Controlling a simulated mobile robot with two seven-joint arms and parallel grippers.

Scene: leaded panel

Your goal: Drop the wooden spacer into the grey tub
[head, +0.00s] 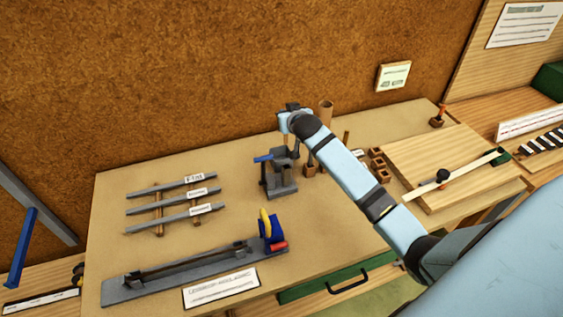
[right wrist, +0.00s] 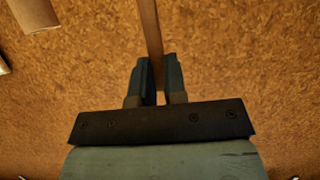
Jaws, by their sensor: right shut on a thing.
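My right gripper (head: 290,118) is above the back middle of the bench in the head view. In the right wrist view its two dark fingers (right wrist: 159,62) are shut on a thin wooden strip, which looks like the wooden spacer (right wrist: 151,28). The strip runs up from between the fingers to the top edge of that view. In the head view I cannot make out the strip clearly. I cannot identify a grey tub in either view. My left gripper is not in view.
A grey tool with a blue handle (head: 280,183) stands below the right gripper. Grey lead strips (head: 170,208) lie at left on wooden bars. A long grey jig (head: 180,278) is in front. A wooden board (head: 455,180) and small wooden blocks (head: 377,160) are at right.

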